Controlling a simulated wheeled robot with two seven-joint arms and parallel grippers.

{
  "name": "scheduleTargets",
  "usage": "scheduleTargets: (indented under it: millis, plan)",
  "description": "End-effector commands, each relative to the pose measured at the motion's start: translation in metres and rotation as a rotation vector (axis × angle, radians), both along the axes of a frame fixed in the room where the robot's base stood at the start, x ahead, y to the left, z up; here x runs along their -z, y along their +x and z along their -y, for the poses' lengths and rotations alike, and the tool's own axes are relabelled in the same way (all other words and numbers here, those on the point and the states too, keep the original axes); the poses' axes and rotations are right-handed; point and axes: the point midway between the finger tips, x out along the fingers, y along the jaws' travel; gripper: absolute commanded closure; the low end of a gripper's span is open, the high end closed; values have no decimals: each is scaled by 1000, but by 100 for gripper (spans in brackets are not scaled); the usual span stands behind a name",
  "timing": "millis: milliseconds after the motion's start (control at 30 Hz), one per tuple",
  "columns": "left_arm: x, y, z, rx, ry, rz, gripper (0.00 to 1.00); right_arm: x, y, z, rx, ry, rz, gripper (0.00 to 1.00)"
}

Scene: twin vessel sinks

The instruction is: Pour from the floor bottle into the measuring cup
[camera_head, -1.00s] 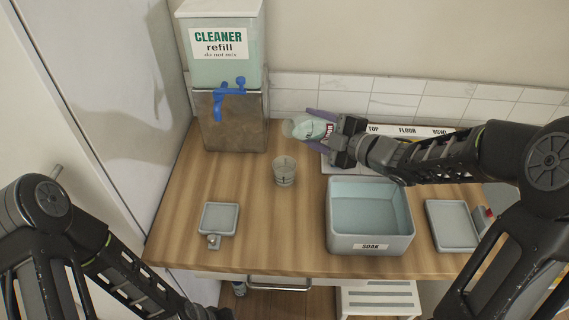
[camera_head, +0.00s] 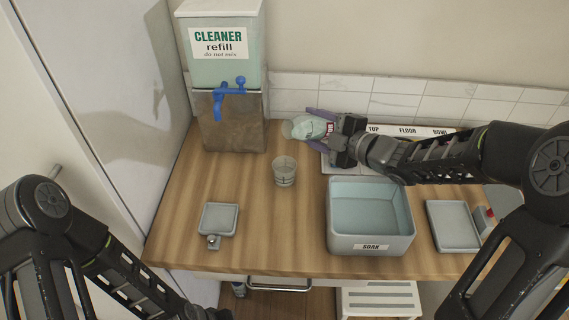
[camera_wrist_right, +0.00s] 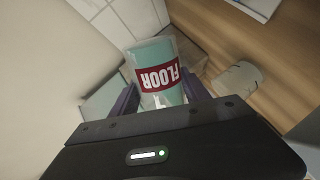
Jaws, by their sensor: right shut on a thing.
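My right gripper (camera_head: 322,126) is shut on the floor bottle (camera_head: 308,128), which is pale green with a dark red label. The label reads FLOOR on the bottle (camera_wrist_right: 157,75) in the right wrist view. The bottle is tipped onto its side, its mouth end toward the left, above and behind the measuring cup. The clear measuring cup (camera_head: 284,172) stands upright on the wooden counter; it also shows in the right wrist view (camera_wrist_right: 238,80). I cannot tell whether liquid is leaving the bottle. My left arm is at the lower left; its gripper is not in view.
A cleaner refill dispenser (camera_head: 222,75) with a blue tap stands behind and left of the cup. A grey SOAK basin (camera_head: 371,244) is right of it. Small grey trays (camera_head: 219,218) and (camera_head: 452,224) lie near the front. A labelled board (camera_head: 410,131) lies at the back.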

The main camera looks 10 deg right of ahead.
Motion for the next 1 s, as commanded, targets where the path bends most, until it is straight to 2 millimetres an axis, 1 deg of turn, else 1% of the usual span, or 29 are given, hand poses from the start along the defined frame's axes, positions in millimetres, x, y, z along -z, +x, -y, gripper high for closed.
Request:
scheduleTargets:
  millis: [1000]
  plan:
    - [4, 0, 0, 0, 0, 0, 64, -3, 1, 0, 0, -55, 30, 100]
